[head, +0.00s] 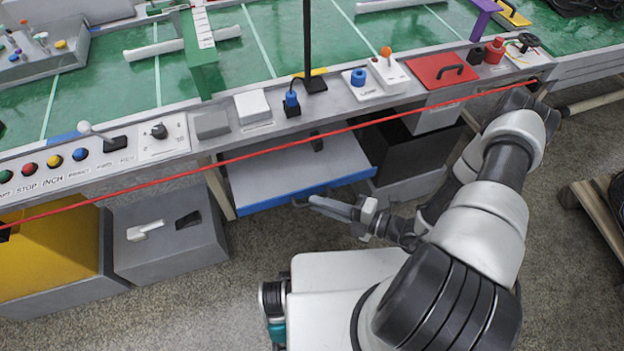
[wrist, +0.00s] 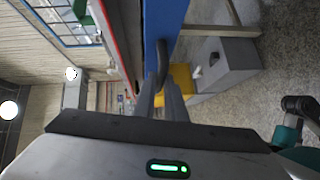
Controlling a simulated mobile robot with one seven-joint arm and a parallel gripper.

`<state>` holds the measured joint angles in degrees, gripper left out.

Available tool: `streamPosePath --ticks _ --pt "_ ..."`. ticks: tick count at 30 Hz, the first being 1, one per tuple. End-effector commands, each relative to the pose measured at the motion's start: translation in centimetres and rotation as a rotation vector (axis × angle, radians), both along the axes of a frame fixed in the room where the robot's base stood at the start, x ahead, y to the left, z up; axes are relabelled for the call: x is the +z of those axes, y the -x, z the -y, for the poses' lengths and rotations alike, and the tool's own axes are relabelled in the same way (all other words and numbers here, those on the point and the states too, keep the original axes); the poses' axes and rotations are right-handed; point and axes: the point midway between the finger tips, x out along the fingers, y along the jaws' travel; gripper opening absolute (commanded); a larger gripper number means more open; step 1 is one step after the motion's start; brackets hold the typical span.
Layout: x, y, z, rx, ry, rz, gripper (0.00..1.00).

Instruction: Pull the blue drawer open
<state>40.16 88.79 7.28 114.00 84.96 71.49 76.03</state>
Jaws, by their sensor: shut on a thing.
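The blue drawer (head: 265,203) stands out from under the green-topped bench, and its light grey inside shows in the head view. A small dark object (head: 317,142) is at its back. The drawer's blue front (wrist: 163,22) runs down from the top of the wrist view, with a dark handle (wrist: 162,62) on it. My gripper (head: 307,201) reaches in from the right, low in front of the drawer. Its fingers (wrist: 163,90) are shut on the handle in the wrist view. The exact contact is small and partly hidden in the head view.
A red cord (head: 270,153) runs along the bench front above the drawer. A grey box (head: 168,238) and a yellow bin (head: 60,248) stand on the floor to the left. A wooden pallet (head: 597,215) is at far right. The floor before the drawer is partly clear.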

Motion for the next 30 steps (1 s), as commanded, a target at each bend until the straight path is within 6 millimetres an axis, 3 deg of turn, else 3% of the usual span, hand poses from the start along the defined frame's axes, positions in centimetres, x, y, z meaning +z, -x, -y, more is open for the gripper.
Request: streamPosePath --ticks 3,10,16,26,27,30 --pt "0.0 2.9 0.9 -0.004 -0.002 -0.002 0.0" --pt "0.0 6.4 1.9 -0.003 -0.002 0.001 0.0" --pt "0.0 7.5 2.3 -0.003 -0.002 0.002 0.0" --pt "0.0 7.6 2.3 -0.002 0.0 0.003 0.0" --pt "0.0 7.6 2.3 -0.002 0.0 0.003 0.16" --pt "0.0 7.6 2.3 -0.002 0.0 0.003 0.29"
